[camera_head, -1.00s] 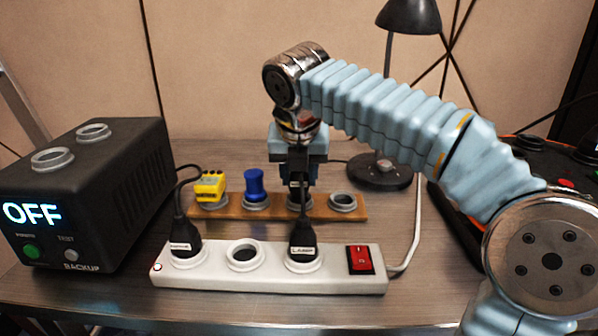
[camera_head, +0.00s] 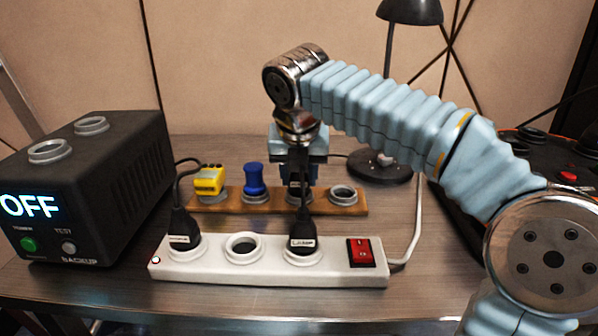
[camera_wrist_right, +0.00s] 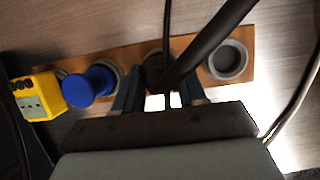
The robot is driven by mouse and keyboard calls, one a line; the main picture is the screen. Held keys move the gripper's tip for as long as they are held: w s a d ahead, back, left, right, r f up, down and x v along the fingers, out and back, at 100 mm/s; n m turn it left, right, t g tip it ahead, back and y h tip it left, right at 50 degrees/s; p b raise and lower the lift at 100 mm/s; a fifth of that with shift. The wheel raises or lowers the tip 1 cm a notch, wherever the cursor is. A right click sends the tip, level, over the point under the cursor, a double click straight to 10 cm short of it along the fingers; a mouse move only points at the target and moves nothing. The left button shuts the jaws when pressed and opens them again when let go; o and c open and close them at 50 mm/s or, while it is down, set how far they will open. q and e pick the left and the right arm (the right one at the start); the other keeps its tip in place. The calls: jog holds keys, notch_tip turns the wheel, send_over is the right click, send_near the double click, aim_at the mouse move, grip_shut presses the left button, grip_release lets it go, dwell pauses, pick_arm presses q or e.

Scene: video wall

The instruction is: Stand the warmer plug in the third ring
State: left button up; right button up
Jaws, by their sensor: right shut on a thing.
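The wooden board (camera_head: 228,204) carries a row of rings behind the white strip. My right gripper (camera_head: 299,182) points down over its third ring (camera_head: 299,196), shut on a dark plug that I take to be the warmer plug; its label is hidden. In the right wrist view the right gripper (camera_wrist_right: 160,88) is at the third ring, with a dark cord rising past the fingers. The plug is mostly hidden, and I cannot tell how deep it sits. A yellow plug (camera_head: 209,180) and a blue plug (camera_head: 253,178) stand in the first two rings. My left gripper is not in view.
The white power strip (camera_head: 200,272) in front holds a black plug (camera_head: 183,230) and the LAMP plug (camera_head: 302,238); its middle socket (camera_head: 243,248) is empty. The board's fourth ring (camera_head: 343,195) is empty. A backup box (camera_head: 90,190) stands left, a desk lamp (camera_head: 380,168) behind.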

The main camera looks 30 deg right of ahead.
jog(key=shift+f, duration=0.2)
jog(key=o, duration=1.6)
jog(key=shift+o, duration=0.2)
notch_tip(320, 180, up, 4)
jog(key=p, duration=0.3)
jog(key=shift+f+p, duration=0.15)
jog(key=shift+p, duration=0.2)
jog(key=shift+r+p, duration=1.25)
jog(key=shift+p, duration=0.1)
